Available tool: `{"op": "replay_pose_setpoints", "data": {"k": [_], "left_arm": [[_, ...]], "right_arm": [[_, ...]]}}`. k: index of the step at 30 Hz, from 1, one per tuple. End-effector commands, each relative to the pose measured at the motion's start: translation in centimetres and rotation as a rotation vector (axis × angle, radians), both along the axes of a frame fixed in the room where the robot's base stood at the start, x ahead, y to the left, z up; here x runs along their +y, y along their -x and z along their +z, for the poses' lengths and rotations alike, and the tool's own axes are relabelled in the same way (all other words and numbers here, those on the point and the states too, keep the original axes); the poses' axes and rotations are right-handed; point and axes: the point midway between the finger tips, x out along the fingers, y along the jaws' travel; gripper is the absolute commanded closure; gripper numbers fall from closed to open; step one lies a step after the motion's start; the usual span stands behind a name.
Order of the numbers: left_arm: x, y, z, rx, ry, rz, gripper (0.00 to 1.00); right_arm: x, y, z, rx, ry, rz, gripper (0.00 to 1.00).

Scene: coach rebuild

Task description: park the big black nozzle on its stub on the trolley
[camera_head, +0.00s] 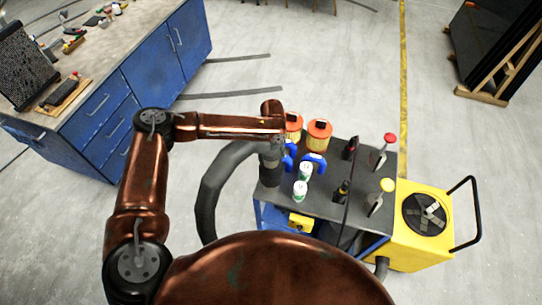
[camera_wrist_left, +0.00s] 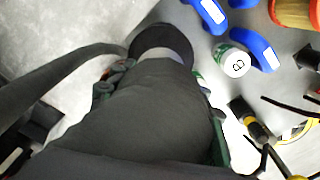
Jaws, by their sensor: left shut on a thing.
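The big black nozzle (camera_wrist_left: 140,112) fills the middle of the left wrist view, with a dark round ring (camera_wrist_left: 160,40) beyond its far end. In the head view, the nozzle (camera_head: 269,172) hangs upright under my left wrist at the trolley's left edge, with a thick hose (camera_head: 208,195) curving from it. My left gripper (camera_wrist_left: 158,88) is shut on the nozzle, its fingers partly hidden behind it. The trolley (camera_head: 330,207) has a dark top. I cannot tell the stub apart from the ring, nor whether nozzle and ring touch. My right gripper is out of view.
Blue-handled tools (camera_head: 314,163), white-green cans (camera_head: 300,190) and orange-yellow canisters (camera_head: 319,134) crowd the trolley beside the nozzle. Spray bottles (camera_head: 382,195) stand farther right. A yellow vacuum unit (camera_head: 411,251) adjoins the trolley. A blue workbench (camera_head: 116,115) stands at left; floor lies between.

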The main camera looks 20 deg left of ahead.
Motion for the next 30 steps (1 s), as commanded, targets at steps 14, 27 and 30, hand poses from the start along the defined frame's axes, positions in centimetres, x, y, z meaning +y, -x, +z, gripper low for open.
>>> {"op": "replay_pose_setpoints", "data": {"k": [14, 27, 30], "left_arm": [[-0.1, -0.1, 0.2, -0.003, 0.002, 0.000, 0.89], [-0.1, -0.1, -1.0, -0.003, 0.002, -0.001, 0.89], [-0.1, -0.1, -1.5, -0.003, 0.002, -0.001, 0.89]], "right_arm": [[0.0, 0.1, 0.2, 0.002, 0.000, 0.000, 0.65], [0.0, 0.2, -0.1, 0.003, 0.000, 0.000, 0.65], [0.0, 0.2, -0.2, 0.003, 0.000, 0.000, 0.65]]}}
